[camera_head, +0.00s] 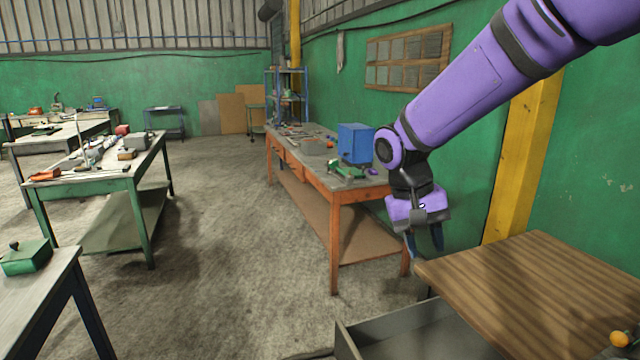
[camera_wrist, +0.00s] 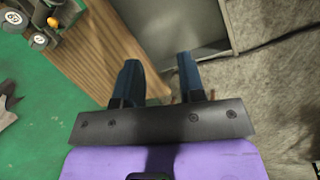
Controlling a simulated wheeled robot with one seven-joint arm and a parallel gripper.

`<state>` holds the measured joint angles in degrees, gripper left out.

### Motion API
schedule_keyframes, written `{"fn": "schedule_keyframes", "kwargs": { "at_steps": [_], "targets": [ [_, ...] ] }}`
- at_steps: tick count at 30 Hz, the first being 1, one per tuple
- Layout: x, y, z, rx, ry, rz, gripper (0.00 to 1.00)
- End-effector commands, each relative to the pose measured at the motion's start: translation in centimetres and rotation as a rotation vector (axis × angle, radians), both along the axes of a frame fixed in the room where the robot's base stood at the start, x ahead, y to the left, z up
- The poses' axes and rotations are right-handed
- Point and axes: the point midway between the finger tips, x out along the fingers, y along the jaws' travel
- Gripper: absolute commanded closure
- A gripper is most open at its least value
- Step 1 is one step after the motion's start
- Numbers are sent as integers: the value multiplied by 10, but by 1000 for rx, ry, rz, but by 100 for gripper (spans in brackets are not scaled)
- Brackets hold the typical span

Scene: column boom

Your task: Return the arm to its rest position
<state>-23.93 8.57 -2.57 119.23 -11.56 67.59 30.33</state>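My purple arm (camera_head: 480,85) reaches in from the upper right of the head view and bends down at the elbow. My gripper (camera_head: 424,250) hangs at its end, pointing down, beside the left corner of a wooden tabletop. In the wrist view my gripper (camera_wrist: 159,80) shows two dark blue fingers spread apart with nothing between them. Below the fingers lie the edge of the wooden tabletop (camera_wrist: 100,50) and a grey open box or drawer. The fingertips appear clear of both.
The wooden tabletop (camera_head: 540,285) is at lower right, with a grey box (camera_head: 400,330) beside it. An orange-legged workbench (camera_head: 335,190) with a blue box (camera_head: 355,142) stands behind my gripper. A yellow post (camera_head: 522,150) stands by the green wall. Open floor (camera_head: 220,230) lies left.

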Motion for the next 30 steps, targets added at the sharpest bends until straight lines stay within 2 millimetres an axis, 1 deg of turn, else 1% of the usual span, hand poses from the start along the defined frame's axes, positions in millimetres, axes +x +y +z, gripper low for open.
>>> {"fn": "schedule_keyframes", "kwargs": {
  "at_steps": [1, 6, 12, 15, 21, 27, 30],
  "targets": [
    [-8, -10, 12, 26, -24, -2, 64],
    [-34, -37, 41, 104, -101, 8, 64],
    [-69, -65, 68, 177, -203, 25, 64],
    [-88, -77, 78, 207, -258, 34, 64],
    [-127, -97, 94, 249, -375, 57, 64],
    [-165, -112, 100, 268, -496, 84, 64],
    [-181, -116, 101, 271, -548, 95, 64]
  ]
}}
